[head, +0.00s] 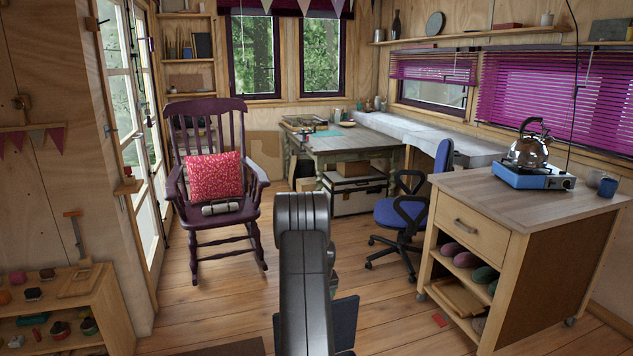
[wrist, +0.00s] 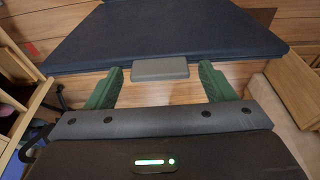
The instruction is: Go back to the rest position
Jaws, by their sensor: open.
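My gripper (wrist: 161,68) shows in the wrist view with its two green fingers spread wide apart. Nothing is held between them. Beyond the fingertips lies a dark blue flat slab with a small grey block at its near edge, which looks like part of my own body. In the head view my dark arm rises in the lower middle, and my gripper itself cannot be seen there.
A purple rocking chair (head: 187,130) with a pink cushion (head: 214,176) stands left. A blue office chair (head: 402,213) is right of my arm. A wooden cart (head: 470,222) carries a blue stove (head: 533,177) and kettle (head: 530,150). A low shelf (head: 105,300) stands lower left. Some floor is clear.

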